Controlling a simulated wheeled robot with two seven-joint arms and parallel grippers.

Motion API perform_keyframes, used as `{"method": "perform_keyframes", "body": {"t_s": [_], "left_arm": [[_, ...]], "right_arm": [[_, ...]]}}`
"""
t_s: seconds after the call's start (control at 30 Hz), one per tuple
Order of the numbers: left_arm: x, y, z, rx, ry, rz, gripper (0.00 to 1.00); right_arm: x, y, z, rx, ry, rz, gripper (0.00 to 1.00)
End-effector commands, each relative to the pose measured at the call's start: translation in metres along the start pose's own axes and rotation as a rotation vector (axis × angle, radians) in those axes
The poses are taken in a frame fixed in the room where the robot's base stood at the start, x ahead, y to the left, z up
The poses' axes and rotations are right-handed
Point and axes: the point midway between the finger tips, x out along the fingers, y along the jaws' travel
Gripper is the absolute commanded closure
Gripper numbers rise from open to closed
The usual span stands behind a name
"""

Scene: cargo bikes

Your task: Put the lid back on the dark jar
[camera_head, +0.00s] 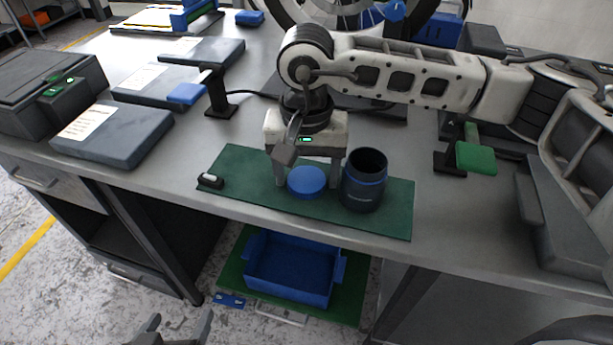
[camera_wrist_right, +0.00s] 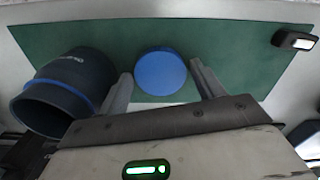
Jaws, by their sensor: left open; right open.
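The dark jar (camera_head: 364,181) stands upright and open-topped on a green mat (camera_head: 240,168), with a blue band near its rim. The round blue lid (camera_head: 307,181) lies on the mat just left of the jar. My right gripper (camera_head: 307,184) points down over the lid, open, with one finger on each side of it. In the right wrist view the lid (camera_wrist_right: 160,71) sits between the two spread fingers (camera_wrist_right: 160,84), with gaps on both sides. The jar (camera_wrist_right: 65,88) is beside the left finger there. My left gripper (camera_head: 178,332) is open and empty at the bottom edge, below the table.
A small black-and-white object (camera_head: 210,180) lies at the mat's left end. Grey flat boxes (camera_head: 112,134) stand at the left and a green-topped block (camera_head: 476,158) at the right. A blue bin (camera_head: 290,272) sits below the table front.

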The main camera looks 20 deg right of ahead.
Motion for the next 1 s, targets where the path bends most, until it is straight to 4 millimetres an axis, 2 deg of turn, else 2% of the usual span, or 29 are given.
{"method": "perform_keyframes", "body": {"t_s": [0.17,0.2,0.3,0.77,0.87,1.0], "left_arm": [[0.0,0.0,0.0,0.0,0.0,-0.001,0.24],[0.0,0.0,0.0,0.0,0.0,-0.001,0.24],[0.0,0.0,0.0,0.0,0.0,-0.001,0.24],[0.0,0.0,0.0,0.0,0.0,-0.001,0.24],[0.001,0.0,0.0,-0.001,0.0,-0.001,0.24],[0.001,0.0,0.0,0.0,0.0,-0.001,0.24]], "right_arm": [[0.0,0.0,0.0,0.0,0.0,0.0,0.33],[0.0,0.0,0.0,0.0,0.0,0.0,0.39],[0.0,0.0,0.0,0.0,0.0,0.0,0.66],[-0.004,0.0,0.0,0.0,0.001,-0.001,0.66],[-0.012,-0.001,-0.001,0.0,0.002,-0.002,0.66],[-0.033,-0.001,-0.001,-0.001,0.004,-0.004,0.66]]}}
